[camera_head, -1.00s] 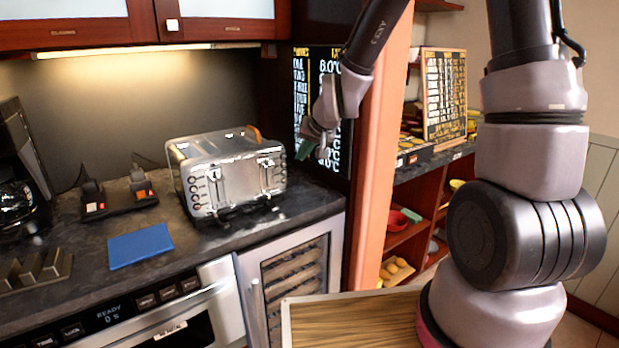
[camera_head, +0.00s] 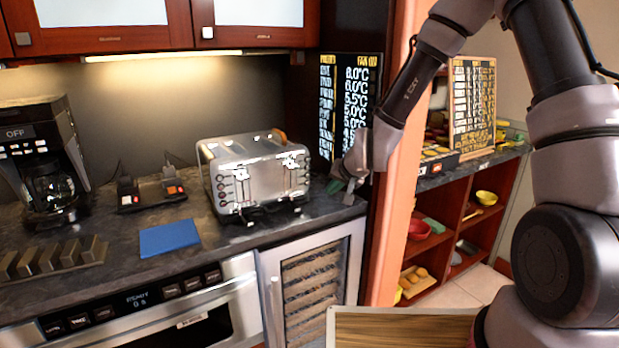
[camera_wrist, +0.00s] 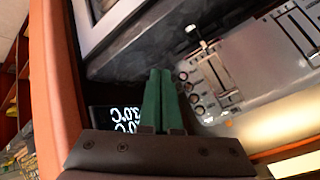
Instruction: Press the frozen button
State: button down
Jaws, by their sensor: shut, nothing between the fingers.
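The silver toaster (camera_head: 255,178) stands on the dark counter (camera_head: 120,230). The microwave drawer's panel (camera_head: 140,298) below the counter also carries several buttons. I cannot read which button is marked frozen. My gripper (camera_head: 345,186) is right of the toaster, low over the counter's right end. Its green fingers (camera_wrist: 161,98) are shut and empty, apart from the toaster.
A coffee maker (camera_head: 45,160) stands at the left, with a blue mat (camera_head: 169,238) and a black charger base (camera_head: 152,192) between. A menu board (camera_head: 347,105) stands behind my gripper. An orange-brown panel (camera_head: 397,190) rises close to its right.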

jog(key=w+a, duration=0.4)
jog(key=w, duration=0.3)
jog(key=shift+a, duration=0.4)
jog(key=shift+w+a, duration=0.1)
jog(key=shift+w, duration=0.05)
dwell(1.7)
jog(key=shift+w+a, duration=0.15)
jog(key=shift+w, duration=0.1)
jog(key=shift+w+a, duration=0.2)
jog(key=shift+w, duration=0.1)
dwell(0.7)
jog(key=shift+s+d, duration=0.45)
jog(key=shift+s, duration=0.25)
jog(key=shift+s+d, duration=0.7)
jog(key=shift+s, duration=0.35)
jog(key=shift+s+d, duration=0.7)
jog(key=shift+s, duration=0.3)
